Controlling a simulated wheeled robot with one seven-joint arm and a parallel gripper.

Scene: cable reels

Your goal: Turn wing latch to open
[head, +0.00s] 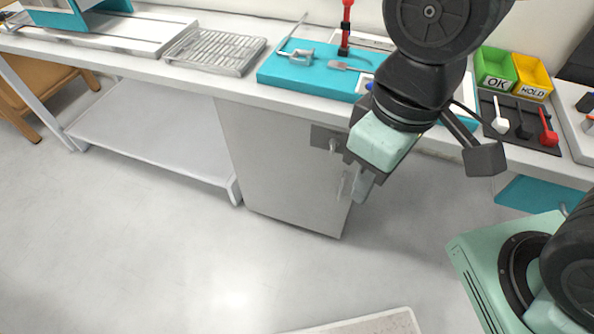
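A grey cabinet door (280,172) stands under the bench. Near its upper right corner is a darker metal plate (322,138) with a small light wing latch (333,146) on it. The latch's exact angle is too small to tell. A short vertical bar handle (343,188) sits lower on the same door. My gripper (364,187), with a mint-green hand, points down just to the right of the latch and handle in this view. I cannot tell whether it touches either one. Its fingers overlap each other, so their gap is hidden, and I see nothing held.
The white bench top (235,88) runs above the door. It carries a wire rack (214,50), a teal board (310,70) with tools, a green OK bin (495,68) and a yellow HOLD bin (532,78). The floor (170,240) before the door is clear.

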